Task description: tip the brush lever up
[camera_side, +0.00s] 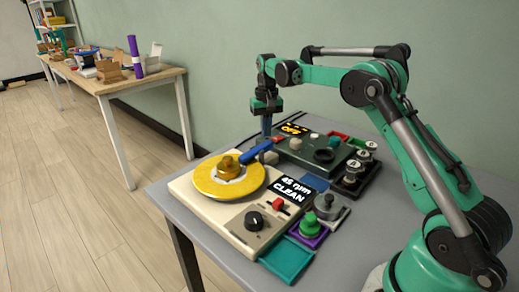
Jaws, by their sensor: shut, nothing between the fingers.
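A cream turntable unit (212,212) stands on the grey table with a yellow disc (206,185) on it. A brass-coloured knob (228,165) sits at the disc's centre. A blue bar, which looks like the brush lever (256,151), slants from the disc's far edge up to the right. My gripper (266,135) points down, shut and empty, just behind the blue bar. I cannot tell whether its tips touch the bar.
A dark green unit (300,158) with an "OFF" display (294,129) stands behind. A black tray (345,190) with several knobs is to the right. A green knob (312,226), grey knob (327,206) and teal tray (288,260) lie near the front right. The table's left front is bare.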

